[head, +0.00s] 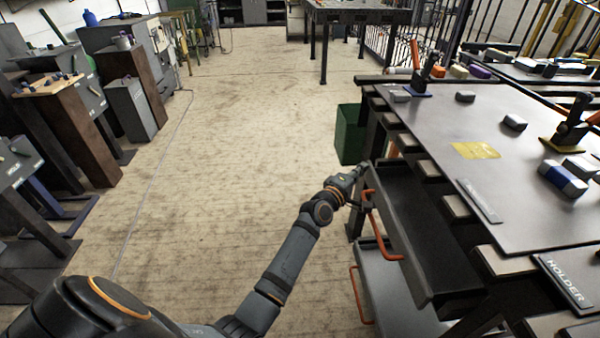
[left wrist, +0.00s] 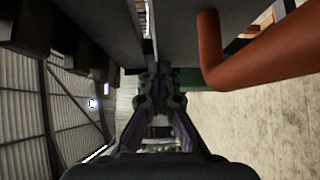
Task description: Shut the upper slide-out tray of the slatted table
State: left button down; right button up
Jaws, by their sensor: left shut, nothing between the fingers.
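The slatted table (head: 483,124) stands at the right in the head view. Its upper slide-out tray (head: 432,250) sticks out from under the table top on the left side, with an orange bar handle (head: 379,228). My left gripper (head: 362,170) is at the far front corner of the tray, just beyond the handle. It is shut and empty. In the left wrist view the shut fingers (left wrist: 158,72) are close to the grey tray face, and the orange handle (left wrist: 255,60) is at the right. Whether the fingers touch the tray I cannot tell. My right gripper is not in view.
A lower tray (head: 385,290) with its own orange handle also sticks out below. A green bin (head: 350,134) stands on the floor by the table's far end. Clamps and small blocks lie on the table top. The floor to the left is open, with cabinets beyond.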

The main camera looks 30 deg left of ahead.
pick_arm(q)
jog(key=shift+w+d, duration=0.7)
jog(key=shift+d, duration=0.35)
jog(key=shift+r, duration=0.1)
jog(key=shift+d, duration=0.1)
